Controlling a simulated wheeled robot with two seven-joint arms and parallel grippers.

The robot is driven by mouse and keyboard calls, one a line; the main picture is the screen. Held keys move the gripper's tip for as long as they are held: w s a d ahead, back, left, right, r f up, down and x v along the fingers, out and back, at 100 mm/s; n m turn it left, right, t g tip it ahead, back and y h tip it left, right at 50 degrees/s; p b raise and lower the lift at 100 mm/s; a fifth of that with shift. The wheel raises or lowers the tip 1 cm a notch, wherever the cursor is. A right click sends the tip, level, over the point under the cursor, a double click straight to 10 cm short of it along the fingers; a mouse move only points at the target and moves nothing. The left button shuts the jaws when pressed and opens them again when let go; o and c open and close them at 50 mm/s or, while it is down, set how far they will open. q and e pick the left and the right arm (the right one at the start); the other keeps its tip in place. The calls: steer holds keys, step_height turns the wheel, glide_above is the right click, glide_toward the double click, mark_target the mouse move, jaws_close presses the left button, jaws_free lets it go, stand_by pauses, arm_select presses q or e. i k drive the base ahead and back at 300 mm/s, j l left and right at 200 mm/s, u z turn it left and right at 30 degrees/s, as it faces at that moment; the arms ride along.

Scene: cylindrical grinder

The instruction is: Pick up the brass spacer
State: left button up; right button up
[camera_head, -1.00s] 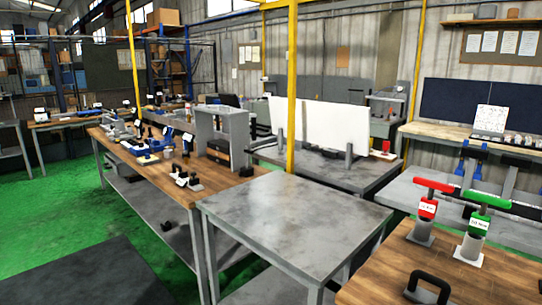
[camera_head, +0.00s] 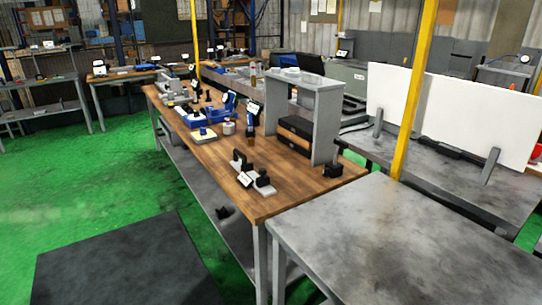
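I cannot make out a brass spacer in this view; the small items on the long wooden workbench (camera_head: 290,178) are too small to tell apart. Neither of my grippers is in view. On the bench, a small grey and black fixture (camera_head: 253,178) stands near the front. Behind it are blue and white items (camera_head: 207,117), a small round grey item (camera_head: 229,128) and a black and blue upright tool (camera_head: 252,122).
A grey open-fronted shelf unit (camera_head: 325,120) holding dark boxes (camera_head: 295,134) stands on the bench. A bare grey metal table (camera_head: 410,245) adjoins it at right. A yellow post (camera_head: 412,95) rises behind. Green floor (camera_head: 75,205) lies open at left, with a dark mat (camera_head: 120,265).

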mark_target(252, 140)
steer(key=i+j, duration=0.1)
steer(key=i, duration=0.3)
steer(key=i+j, duration=0.1)
steer(key=i, duration=0.3)
steer(key=i+j, duration=0.3)
steer(key=j, duration=0.2)
steer(key=i+j, duration=0.3)
steer(key=j, duration=0.15)
steer(key=i+j, duration=0.35)
steer(key=j, duration=0.15)
steer(key=i+j+z, duration=0.15)
steer(key=j+z, duration=0.15)
steer(key=z, duration=0.15)
steer(key=i+j+z, duration=0.1)
steer(key=j+z, duration=0.35)
steer(key=i+j+z, duration=0.1)
steer(key=j+z, duration=0.2)
steer(key=z, duration=0.65)
